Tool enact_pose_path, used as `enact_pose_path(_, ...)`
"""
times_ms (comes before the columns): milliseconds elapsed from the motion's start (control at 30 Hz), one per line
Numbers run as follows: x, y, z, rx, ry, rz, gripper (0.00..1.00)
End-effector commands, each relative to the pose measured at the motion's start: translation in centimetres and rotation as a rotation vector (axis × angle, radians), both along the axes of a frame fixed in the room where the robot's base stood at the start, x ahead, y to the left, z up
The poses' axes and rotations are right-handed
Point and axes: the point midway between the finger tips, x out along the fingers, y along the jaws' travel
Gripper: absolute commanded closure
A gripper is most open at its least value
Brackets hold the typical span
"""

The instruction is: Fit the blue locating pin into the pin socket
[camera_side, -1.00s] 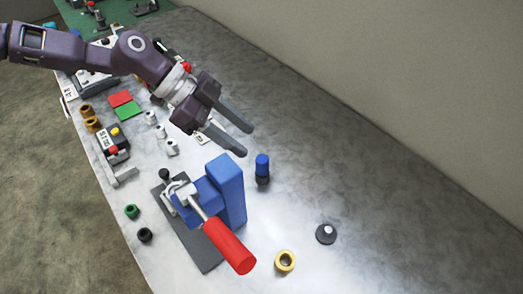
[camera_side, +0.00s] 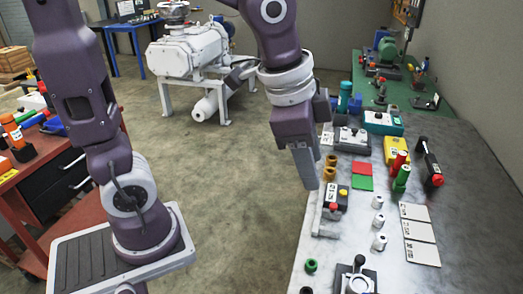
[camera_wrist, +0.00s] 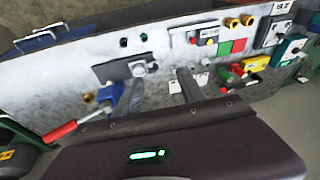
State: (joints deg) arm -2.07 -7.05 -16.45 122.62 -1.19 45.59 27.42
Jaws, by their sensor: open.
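The blue locating pin is not visible now in the side view, and I cannot pick it out in the wrist view. I cannot identify the pin socket either. My gripper (camera_side: 308,184) points down near the left edge of the workbench in the side view. In the wrist view its two grey fingers (camera_wrist: 157,88) stand apart, with nothing visible between them. A blue clamp body (camera_wrist: 110,93) with a red handle (camera_wrist: 60,132) shows beyond the left finger, partly hidden by it.
The workbench (camera_side: 330,262) carries a dark-plated fixture (camera_side: 366,283), a green ring (camera_side: 310,265), white cylinders (camera_side: 378,222), labelled cards (camera_side: 416,230) and a red pad (camera_side: 362,168). A brass ring (camera_wrist: 88,97) lies near the blue clamp. A red bench (camera_side: 75,230) stands left.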

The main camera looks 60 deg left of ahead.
Motion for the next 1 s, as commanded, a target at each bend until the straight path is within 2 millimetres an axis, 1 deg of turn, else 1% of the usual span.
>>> enact_pose_path(33, -2.7, 2.2, 1.2, -0.013, -0.046, 0.141, 0.53)
enact_pose_path(100, -6.3, 4.7, 1.8, -0.065, -0.089, 0.342, 0.53)
enact_pose_path(133, -7.7, 5.4, 1.8, -0.09, -0.102, 0.412, 0.53)
enact_pose_path(200, -10.1, 6.6, 1.5, -0.151, -0.126, 0.545, 0.53)
enact_pose_path(300, -12.1, 7.4, 1.0, -0.21, -0.14, 0.649, 0.53)
enact_pose_path(400, -12.7, 7.6, 0.8, -0.23, -0.143, 0.681, 0.53)
enact_pose_path(1000, -12.6, 7.5, 0.9, -0.228, -0.143, 0.679, 0.53)
